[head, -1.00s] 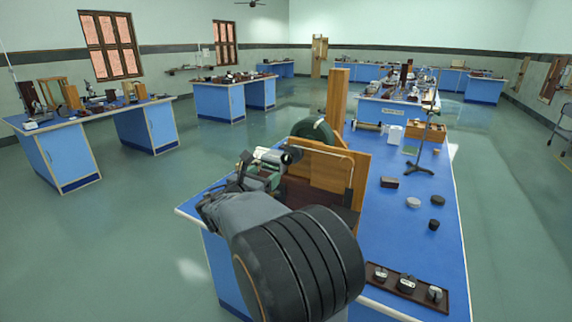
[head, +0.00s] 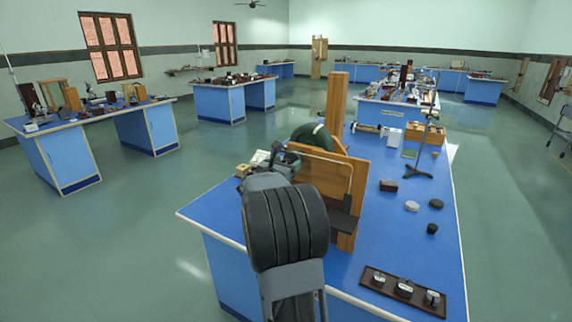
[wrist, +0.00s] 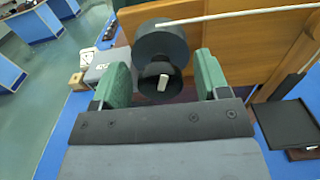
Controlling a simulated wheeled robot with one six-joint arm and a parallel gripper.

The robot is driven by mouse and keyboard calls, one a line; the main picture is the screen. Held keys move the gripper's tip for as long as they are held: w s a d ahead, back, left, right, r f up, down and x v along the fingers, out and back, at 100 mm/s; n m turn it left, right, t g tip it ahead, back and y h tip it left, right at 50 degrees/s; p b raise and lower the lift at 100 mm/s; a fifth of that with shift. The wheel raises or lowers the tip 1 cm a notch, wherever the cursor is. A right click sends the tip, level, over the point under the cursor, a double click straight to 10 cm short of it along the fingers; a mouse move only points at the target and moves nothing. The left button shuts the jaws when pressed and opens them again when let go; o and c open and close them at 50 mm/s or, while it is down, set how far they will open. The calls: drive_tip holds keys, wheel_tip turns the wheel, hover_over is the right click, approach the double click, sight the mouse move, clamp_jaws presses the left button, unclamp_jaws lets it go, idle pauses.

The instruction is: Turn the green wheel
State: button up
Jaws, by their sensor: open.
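A dark green wheel (head: 308,132) shows as an arc behind the wooden board on the near bench in the head view. Its lower part is hidden by the board and my arm. In the wrist view my gripper (wrist: 163,70) is open, with a green finger on each side. A dark round piece and a smaller dark cup-like piece with a white bit (wrist: 163,83) show between the fingers. I cannot tell whether they belong to the wheel, or whether the fingers touch them. My gripper is mostly hidden behind my wrist in the head view.
An upright wooden board (head: 322,172) and a tall wooden post (head: 337,102) stand close to my arm. A dark tray with small weights (head: 404,289) lies at the bench's near right. A stand (head: 421,150) and small pots are farther back.

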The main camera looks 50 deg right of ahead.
drive_tip(key=c, duration=1.2)
drive_tip(key=shift+n, duration=0.8)
drive_tip(key=shift+c, duration=0.2)
drive_tip(key=o, duration=1.2)
drive_tip(key=shift+o, duration=0.2)
drive_tip(key=b+v, duration=0.2)
drive_tip(key=v, duration=1.1)
drive_tip(key=shift+a, duration=0.4)
